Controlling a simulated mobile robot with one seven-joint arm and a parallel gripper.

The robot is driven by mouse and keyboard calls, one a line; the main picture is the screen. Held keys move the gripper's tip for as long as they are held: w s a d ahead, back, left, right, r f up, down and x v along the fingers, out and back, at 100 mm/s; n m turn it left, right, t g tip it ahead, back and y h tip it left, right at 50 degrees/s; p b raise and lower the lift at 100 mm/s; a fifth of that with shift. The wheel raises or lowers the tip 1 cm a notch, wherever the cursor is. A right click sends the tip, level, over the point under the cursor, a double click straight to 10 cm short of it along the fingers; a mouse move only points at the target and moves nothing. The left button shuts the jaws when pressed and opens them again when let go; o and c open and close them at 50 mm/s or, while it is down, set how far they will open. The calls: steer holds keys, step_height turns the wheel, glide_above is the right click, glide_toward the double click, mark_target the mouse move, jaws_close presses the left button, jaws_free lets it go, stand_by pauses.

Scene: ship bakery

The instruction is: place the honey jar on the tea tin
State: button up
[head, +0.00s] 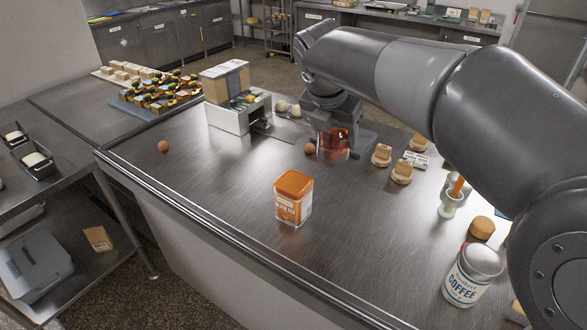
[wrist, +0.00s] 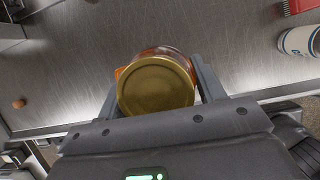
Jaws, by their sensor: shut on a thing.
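The honey jar (head: 333,150) is amber glass and is held by my gripper (head: 334,138) over the back middle of the steel counter. In the wrist view its round gold lid (wrist: 157,86) faces the camera, between the two fingers of my gripper (wrist: 155,75). The jar looks upright; whether its base touches the counter I cannot tell. The tea tin (head: 294,198) is a square orange tin labelled black tea. It stands upright on the counter, nearer the front and left of the jar, with nothing on its lid. My gripper hides the upper jar in the head view.
A brown egg (head: 309,149) lies just left of the jar. Wooden stamps (head: 402,172) are to its right. A coffee tin (head: 473,275) and a small cup (head: 452,198) stand at the right. A metal box dispenser (head: 237,112) is behind left. The counter around the tea tin is clear.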

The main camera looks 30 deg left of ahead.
steer(key=shift+s+a+f, duration=0.45)
steer(key=shift+a+f, duration=0.95)
steer(key=shift+f, duration=0.15)
steer(key=shift+s+a+f, duration=0.4)
steer(key=shift+a+f, duration=1.05)
steer(key=shift+f, duration=0.05)
steer(key=shift+s+a+f, duration=0.45)
steer(key=shift+a+f, duration=0.95)
steer(key=shift+f, duration=0.15)
steer(key=shift+f, duration=0.15)
steer(key=o, duration=1.4)
steer(key=shift+c, duration=0.2)
steer(key=v, duration=1.2)
